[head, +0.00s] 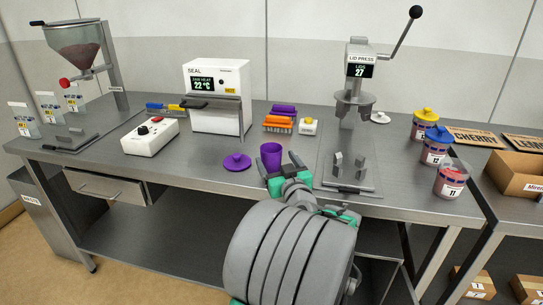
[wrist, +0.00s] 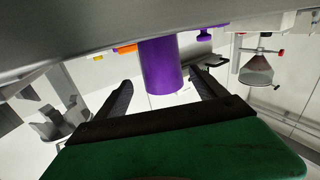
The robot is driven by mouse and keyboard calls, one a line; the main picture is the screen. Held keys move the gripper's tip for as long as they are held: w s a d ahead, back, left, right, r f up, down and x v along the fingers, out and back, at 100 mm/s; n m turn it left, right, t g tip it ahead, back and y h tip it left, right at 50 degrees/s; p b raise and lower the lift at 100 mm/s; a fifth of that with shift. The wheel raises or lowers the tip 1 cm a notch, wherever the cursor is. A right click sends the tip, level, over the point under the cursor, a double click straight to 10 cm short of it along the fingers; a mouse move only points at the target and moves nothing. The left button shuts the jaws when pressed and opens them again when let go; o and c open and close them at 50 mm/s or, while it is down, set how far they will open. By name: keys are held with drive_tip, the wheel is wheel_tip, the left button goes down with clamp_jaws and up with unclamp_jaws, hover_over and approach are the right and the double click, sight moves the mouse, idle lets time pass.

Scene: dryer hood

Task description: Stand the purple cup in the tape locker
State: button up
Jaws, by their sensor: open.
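The purple cup (head: 270,155) stands upright on the steel bench, near its front edge. My gripper (head: 279,164) reaches over the bench edge right at the cup, with its jaws open. In the wrist view, which is turned over, the cup (wrist: 161,66) appears between the two spread fingers of my gripper (wrist: 160,82), with a gap visible on each side. I cannot tell how deep the cup sits between them. I cannot identify the tape locker for sure; a grey cabinet (head: 44,210) with a label too small to read stands below the bench at left.
A purple lid (head: 237,162) lies left of the cup. The lid press (head: 357,100) stands right, the white sealer (head: 217,95) behind left, and a control box (head: 150,136) left. A drawer (head: 107,187) under the bench is slightly open. Several tubs stand at right.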

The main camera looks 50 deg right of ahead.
drive_tip(key=s+a+m+p, duration=0.1)
drive_tip(key=s+a+p, duration=0.1)
drive_tip(key=p, duration=0.1)
drive_tip(key=shift+r, duration=0.15)
drive_tip(key=shift+f, duration=0.3)
drive_tip(key=x, duration=0.2)
drive_tip(key=p+x, duration=0.1)
drive_tip(key=x, duration=0.4)
drive_tip(key=shift+w+d+f, duration=0.1)
drive_tip(key=shift+w+f, duration=0.15)
drive_tip(key=shift+f, duration=0.05)
drive_tip(key=shift+c, duration=0.2)
drive_tip(key=c, duration=1.5)
